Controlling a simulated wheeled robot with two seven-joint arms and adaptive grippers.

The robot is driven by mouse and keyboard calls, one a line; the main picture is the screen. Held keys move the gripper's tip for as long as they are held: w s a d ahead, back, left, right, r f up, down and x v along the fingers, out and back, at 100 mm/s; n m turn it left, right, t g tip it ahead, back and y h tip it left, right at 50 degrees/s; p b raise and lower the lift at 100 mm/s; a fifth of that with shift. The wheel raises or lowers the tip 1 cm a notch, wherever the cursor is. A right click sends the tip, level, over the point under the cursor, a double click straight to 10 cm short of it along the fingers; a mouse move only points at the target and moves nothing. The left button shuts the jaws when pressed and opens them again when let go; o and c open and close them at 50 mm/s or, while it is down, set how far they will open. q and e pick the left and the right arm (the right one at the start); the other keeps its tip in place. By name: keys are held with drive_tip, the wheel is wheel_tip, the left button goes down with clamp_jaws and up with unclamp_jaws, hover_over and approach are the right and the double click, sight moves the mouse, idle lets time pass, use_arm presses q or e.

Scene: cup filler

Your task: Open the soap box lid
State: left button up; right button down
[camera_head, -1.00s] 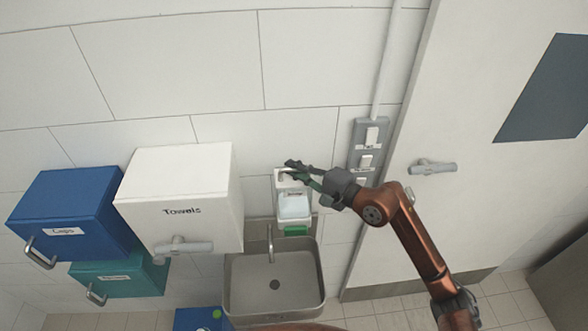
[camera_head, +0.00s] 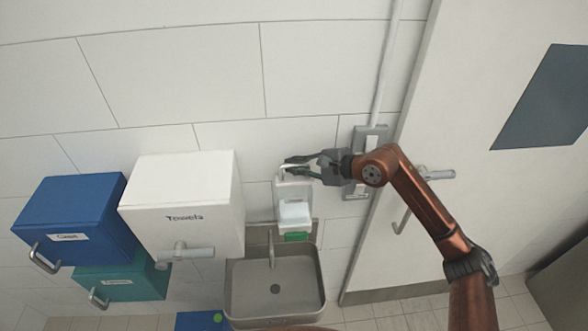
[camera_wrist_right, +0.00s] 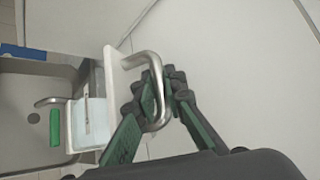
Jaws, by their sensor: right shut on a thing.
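The white soap box (camera_head: 293,192) hangs on the wall above the sink. Its white lid (camera_wrist_right: 122,80) fills the middle of the right wrist view, with a bent metal handle (camera_wrist_right: 152,62) on it. The pale front of the box (camera_wrist_right: 90,122) shows beside the lid. How far the lid stands open I cannot tell. My right gripper (camera_head: 287,168) reaches in from the right at the top of the soap box. In the right wrist view its green and dark fingers (camera_wrist_right: 160,92) are shut on the handle. My left gripper is not in view.
A steel sink (camera_head: 240,300) with a tap (camera_head: 271,248) is below. A white towels box (camera_head: 185,225) hangs to the left, with blue (camera_head: 70,205) and teal (camera_head: 135,283) boxes beyond. A grey switch panel (camera_head: 362,185) is behind my right gripper, and a door stands at the right.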

drive_tip(key=shift+w+r+m+g, duration=0.15)
drive_tip(key=shift+w+m+g, duration=0.15)
drive_tip(key=shift+w+g, duration=0.2)
drive_tip(key=c, duration=2)
unclamp_jaws()
drive_tip(key=v, duration=1.2)
drive_tip(key=shift+r, duration=0.15)
drive_tip(key=shift+c, duration=0.5)
